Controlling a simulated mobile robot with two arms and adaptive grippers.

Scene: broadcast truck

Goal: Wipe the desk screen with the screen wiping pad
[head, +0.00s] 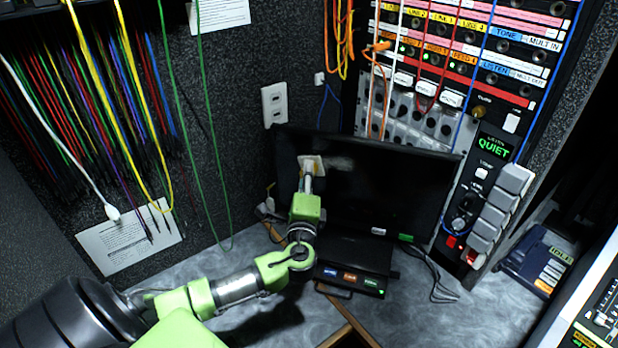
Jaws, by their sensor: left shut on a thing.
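The desk screen (400,185) is a wide black panel standing at the back of the desk against the dark wall. A pale smudge shows on its upper left part. The screen wiping pad (312,160) is a small whitish piece in front of the screen's upper left area, just left of the smudge. My left gripper (308,178) is shut on the pad, its arm reaching up from the lower left. The pad looks to be at the screen surface, but I cannot tell for sure whether they touch. My right gripper is not in view.
A small black box (352,268) with coloured labels sits on the grey desk (410,320) below the screen. A patch rack (470,60) with cables stands behind. Cables hang on the left wall. A blue-grey device (540,258) lies at the right. The front right desk is mostly clear.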

